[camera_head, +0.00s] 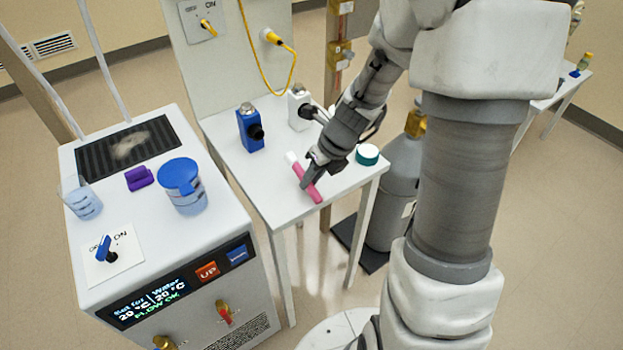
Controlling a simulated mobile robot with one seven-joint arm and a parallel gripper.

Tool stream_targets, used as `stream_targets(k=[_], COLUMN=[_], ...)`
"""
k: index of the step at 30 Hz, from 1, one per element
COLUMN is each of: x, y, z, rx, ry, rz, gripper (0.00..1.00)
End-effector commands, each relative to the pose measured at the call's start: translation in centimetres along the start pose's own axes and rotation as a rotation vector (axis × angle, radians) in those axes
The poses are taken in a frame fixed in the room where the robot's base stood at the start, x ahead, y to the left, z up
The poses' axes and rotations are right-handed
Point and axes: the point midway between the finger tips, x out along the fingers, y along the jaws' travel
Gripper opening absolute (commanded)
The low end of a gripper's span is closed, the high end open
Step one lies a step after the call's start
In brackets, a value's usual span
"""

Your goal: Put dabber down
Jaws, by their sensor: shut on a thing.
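The dabber (312,189) is a pink stick with a white tip at its upper left end. My gripper (308,178) is shut on the dabber near its middle, above the front part of the small white table (280,190). The dabber lies slanted, its pink end toward the table's front edge. I cannot tell whether it touches the tabletop. My fingers hide part of it.
Left is a chiller (200,235) carrying a blue-lidded jar (182,187). A gas cylinder (396,190) stands at right.

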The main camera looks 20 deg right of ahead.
Motion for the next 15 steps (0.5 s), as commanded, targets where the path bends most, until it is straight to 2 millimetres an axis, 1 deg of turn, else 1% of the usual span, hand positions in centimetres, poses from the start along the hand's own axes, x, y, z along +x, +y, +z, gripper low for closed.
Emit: stream_targets(k=[6,7,9,12,15], x=[0.38,0.37,0.29,0.29,0.28], y=[-0.08,-0.08,-0.07,-0.07,-0.07], z=[-0.13,-0.13,-0.1,-0.1,-0.09], rx=[-0.001,-0.001,-0.001,-0.001,-0.001], ry=[0.0,0.0,0.0,0.0,0.0], rz=[0.0,0.0,0.0,0.0,0.0], gripper=[0.0,0.23,0.35,0.51,0.51])
